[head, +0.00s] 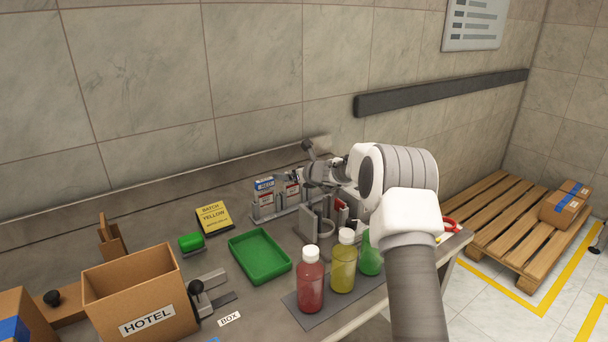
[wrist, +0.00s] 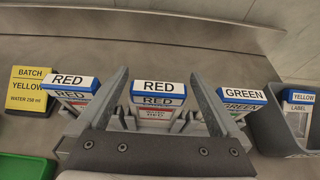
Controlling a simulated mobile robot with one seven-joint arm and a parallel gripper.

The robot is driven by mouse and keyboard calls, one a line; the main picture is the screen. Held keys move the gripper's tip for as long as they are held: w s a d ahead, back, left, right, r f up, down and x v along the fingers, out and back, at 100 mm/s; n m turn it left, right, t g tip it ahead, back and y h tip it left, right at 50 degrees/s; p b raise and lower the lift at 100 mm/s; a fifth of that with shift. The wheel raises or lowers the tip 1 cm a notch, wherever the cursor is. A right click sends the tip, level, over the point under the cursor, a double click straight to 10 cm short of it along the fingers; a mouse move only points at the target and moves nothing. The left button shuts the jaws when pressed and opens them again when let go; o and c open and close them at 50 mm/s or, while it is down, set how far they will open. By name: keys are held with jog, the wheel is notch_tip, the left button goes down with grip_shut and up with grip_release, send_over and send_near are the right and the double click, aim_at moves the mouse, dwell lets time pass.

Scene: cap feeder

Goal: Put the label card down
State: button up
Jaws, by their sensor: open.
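My gripper (wrist: 160,78) is open, with one finger on each side of the middle RED label card (wrist: 158,88). That card has a white and blue top and stands upright in a grey rack (wrist: 130,124). I cannot tell whether either finger touches it. Another RED card (wrist: 70,82) stands to the left and a GREEN card (wrist: 242,95) to the right. In the head view my gripper (head: 297,176) is over the rack (head: 256,216), beside blue-topped cards (head: 264,185); my wrist hides part of the rack.
A YELLOW label card (wrist: 298,98) sits in a grey bin at the right. A yellow batch sign (head: 214,218), green tray (head: 262,257) and HOTEL box (head: 138,297) stand left. Red (head: 310,284), yellow (head: 343,266) and green (head: 370,257) bottles stand in front.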

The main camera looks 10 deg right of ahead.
jog(key=v, duration=1)
jog(key=s+a+r+n+g, duration=0.2)
jog(key=s+a+r+n, duration=0.15)
jog(key=s+n, duration=0.3)
jog(key=s+a+r+n+g+y, duration=0.1)
jog(key=s+a+r+n, duration=0.3)
jog(key=s, duration=0.4)
jog(key=s+a+r+n+g, duration=0.2)
jog(key=s+a+n, duration=0.2)
jog(key=s+n, duration=0.3)
jog(key=s+d+f+n+g+h, duration=0.1)
jog(key=s+d+n+h, duration=0.1)
jog(key=s+n, duration=0.5)
jog(key=s+d+f+n+h, duration=0.1)
jog(key=s+d+n+h, duration=0.15)
jog(key=s, duration=0.85)
jog(key=s+d+f+n+g+h, duration=0.1)
jog(key=s+d+f+n+h, duration=0.15)
jog(key=s+n, duration=0.4)
notch_tip(320, 180, up, 12)
jog(key=s+m+y+p, duration=0.1)
jog(key=s+m+p, duration=0.1)
jog(key=p, duration=0.8)
